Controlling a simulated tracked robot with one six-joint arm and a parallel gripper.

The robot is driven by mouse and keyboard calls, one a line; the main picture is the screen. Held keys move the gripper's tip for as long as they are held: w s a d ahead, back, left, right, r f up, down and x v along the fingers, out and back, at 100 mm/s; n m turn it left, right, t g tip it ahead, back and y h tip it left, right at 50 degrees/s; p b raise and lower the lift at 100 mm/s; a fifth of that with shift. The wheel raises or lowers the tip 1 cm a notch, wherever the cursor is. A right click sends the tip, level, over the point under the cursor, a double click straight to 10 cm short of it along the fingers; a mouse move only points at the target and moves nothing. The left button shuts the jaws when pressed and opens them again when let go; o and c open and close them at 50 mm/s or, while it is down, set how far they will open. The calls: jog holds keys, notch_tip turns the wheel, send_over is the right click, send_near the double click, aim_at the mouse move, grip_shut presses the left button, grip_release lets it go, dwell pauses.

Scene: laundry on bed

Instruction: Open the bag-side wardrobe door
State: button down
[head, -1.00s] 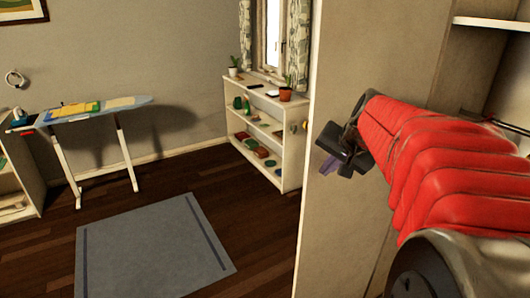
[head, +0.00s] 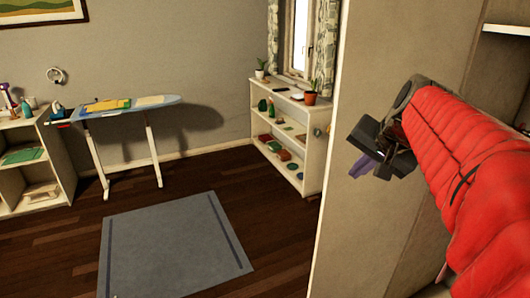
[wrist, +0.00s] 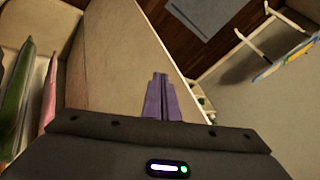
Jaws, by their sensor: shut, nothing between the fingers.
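The wardrobe door (head: 385,90) is a tall beige panel in the right half of the head view. It stands swung out, with its inner face towards me, and a small knob (head: 318,132) shows past its free edge. In the wrist view, the door (wrist: 120,60) fills the middle. My gripper (head: 362,168) is shut and empty on the inner side of the door, its purple fingers (wrist: 160,80) in front of the panel. I cannot tell whether they touch it. My red-sleeved arm hides part of the door and wardrobe. No bag is clearly visible.
Hanging clothes (wrist: 48,95) show at the left of the wrist view. A white wardrobe shelf (head: 508,30) is at upper right. Beyond the door stand a low shelf unit (head: 300,112) and an ironing board (head: 125,106). A grey rug (head: 172,240) lies on open floor.

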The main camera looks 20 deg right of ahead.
jog(key=r, duration=0.1)
jog(key=s+a+r, duration=0.1)
jog(key=r, duration=0.1)
jog(key=shift+s+a, duration=0.3)
jog(key=shift+s, duration=0.05)
jog(key=s+a+f+n, duration=0.3)
jog(key=s+a+f, duration=0.1)
jog(key=a, duration=0.3)
jog(key=s+a+f+n+g+y, duration=0.1)
jog(key=s+a+f+n, duration=0.3)
jog(key=a+f, duration=0.3)
jog(key=s+a+f+n, duration=0.4)
jog(key=a+f, duration=0.1)
jog(key=a, duration=0.2)
jog(key=shift+s+a+f+g, duration=0.2)
jog(key=shift+s+a+g, duration=0.1)
jog(key=shift+a, duration=0.1)
jog(key=shift+a, duration=0.1)
